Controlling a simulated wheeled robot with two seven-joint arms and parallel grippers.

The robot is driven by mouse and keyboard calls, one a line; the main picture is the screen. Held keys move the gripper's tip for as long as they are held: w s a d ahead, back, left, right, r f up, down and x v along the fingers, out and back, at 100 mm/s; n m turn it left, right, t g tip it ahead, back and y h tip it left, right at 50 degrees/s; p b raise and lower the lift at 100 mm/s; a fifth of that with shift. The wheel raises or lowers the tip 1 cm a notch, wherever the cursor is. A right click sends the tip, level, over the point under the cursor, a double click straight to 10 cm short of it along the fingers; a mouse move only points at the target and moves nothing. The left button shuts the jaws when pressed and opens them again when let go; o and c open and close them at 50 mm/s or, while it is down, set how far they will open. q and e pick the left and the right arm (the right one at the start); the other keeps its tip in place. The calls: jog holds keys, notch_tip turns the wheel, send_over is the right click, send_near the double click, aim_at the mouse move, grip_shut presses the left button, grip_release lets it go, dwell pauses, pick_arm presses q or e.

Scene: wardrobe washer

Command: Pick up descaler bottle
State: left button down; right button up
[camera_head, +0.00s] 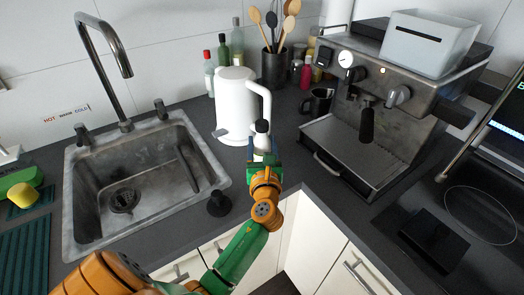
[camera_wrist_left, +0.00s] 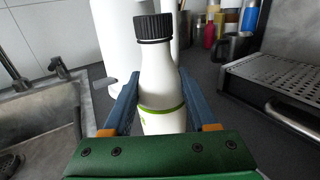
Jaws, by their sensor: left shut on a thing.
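The descaler bottle (camera_head: 262,136) is white with a black ribbed cap, upright in front of the white kettle (camera_head: 232,108). In the left wrist view the bottle (camera_wrist_left: 160,75) stands between the blue fingers, with a green stripe low on its body. My left gripper (camera_head: 263,160) is shut on its lower body; the two fingers (camera_wrist_left: 158,110) lie on either side. The bottle's base is hidden by the gripper, so I cannot tell whether it touches the counter. My right gripper is in neither view.
The sink (camera_head: 140,180) with its tap is at the left, with a black stopper-like knob (camera_head: 219,203) by its rim. The espresso machine (camera_head: 385,110) stands at the right. A black mug (camera_head: 318,102), utensil pot (camera_head: 274,68) and several bottles are behind.

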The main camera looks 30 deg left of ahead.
aim_at(262, 137)
pick_arm(q)
jog(key=shift+r, duration=0.1)
jog(key=shift+r+p, duration=0.3)
jog(key=shift+r, duration=0.1)
notch_tip(262, 137, up, 3)
jog(key=shift+s+r+p, duration=0.1)
jog(key=shift+p, duration=0.7)
jog(key=s+r, duration=0.1)
jog(key=s+d+r+p, duration=0.1)
jog(key=r, duration=0.1)
jog(key=s+r, duration=0.1)
jog(key=shift+s+d+r+p, duration=0.25)
jog(key=shift+r+p, duration=0.05)
jog(key=shift+p, duration=0.1)
jog(key=s+d+r+p, duration=0.2)
jog(key=s+d+r, duration=0.1)
jog(key=s, duration=0.6)
jog(key=shift+d+r+p, duration=0.35)
jog(key=shift+r, duration=0.2)
